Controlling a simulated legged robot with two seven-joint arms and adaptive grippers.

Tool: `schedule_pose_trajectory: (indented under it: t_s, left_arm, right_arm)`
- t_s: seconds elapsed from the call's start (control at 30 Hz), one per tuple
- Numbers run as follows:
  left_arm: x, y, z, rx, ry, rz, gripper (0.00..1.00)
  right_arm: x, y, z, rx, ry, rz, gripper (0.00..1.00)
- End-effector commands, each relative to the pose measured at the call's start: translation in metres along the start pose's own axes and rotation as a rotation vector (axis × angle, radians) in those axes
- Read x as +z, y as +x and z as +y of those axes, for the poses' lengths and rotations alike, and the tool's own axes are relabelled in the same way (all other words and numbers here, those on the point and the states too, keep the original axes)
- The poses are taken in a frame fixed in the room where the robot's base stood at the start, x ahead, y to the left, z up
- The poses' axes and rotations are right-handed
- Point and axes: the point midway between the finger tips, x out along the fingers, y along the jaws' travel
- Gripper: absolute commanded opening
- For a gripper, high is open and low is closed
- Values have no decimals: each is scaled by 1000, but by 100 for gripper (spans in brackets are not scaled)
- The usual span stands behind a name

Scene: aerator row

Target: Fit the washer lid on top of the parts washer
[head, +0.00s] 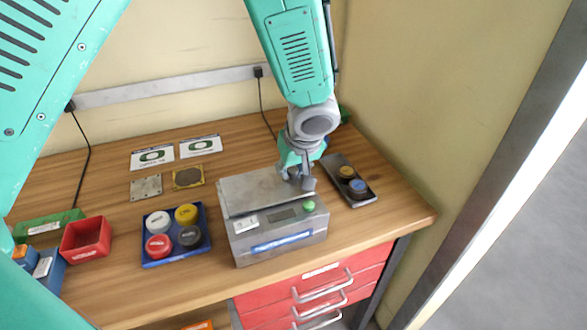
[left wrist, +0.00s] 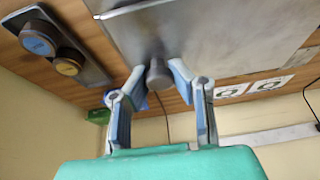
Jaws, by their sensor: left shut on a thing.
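The parts washer (head: 284,240) is a grey metal box with a green button, a small display and a blue strip on its front, near the table's front edge. The washer lid (head: 252,190) is a flat grey plate over the washer's top; I cannot tell whether it is fully seated. My left gripper (head: 303,180) is at the lid's right side, shut on its knob. In the left wrist view, the fingers (left wrist: 162,82) stand on both sides of the lid's dark round knob (left wrist: 158,74), with the lid plate (left wrist: 215,35) beyond. My right gripper is not in view.
A dark tray (head: 370,199) with a yellow and a blue cap lies close right of the washer. A blue tray (head: 178,260) with several caps stands left. A red bin (head: 86,240), plates (head: 146,187) and cards (head: 152,157) lie farther left and back. A wall bounds the right.

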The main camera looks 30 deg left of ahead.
Motion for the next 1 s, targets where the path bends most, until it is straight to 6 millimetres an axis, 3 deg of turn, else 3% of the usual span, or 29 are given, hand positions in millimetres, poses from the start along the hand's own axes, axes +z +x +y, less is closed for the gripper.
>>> schedule_pose_trajectory:
  t_s: [0.23,0.27,0.3,0.33,0.67,1.0]
  left_arm:
    - [2,5,0,0,0,1,0]
    - [2,4,0,0,0,0,21]
    - [2,4,0,0,0,0,35]
    - [2,4,0,0,0,0,42]
    - [1,2,0,0,0,0,42]
    - [-18,-44,-1,1,-1,2,42]
  right_arm:
    - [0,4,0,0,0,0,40]
    - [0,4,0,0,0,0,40]
    - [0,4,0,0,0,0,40]
    - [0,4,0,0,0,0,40]
    - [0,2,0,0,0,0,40]
    - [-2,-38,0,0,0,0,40]
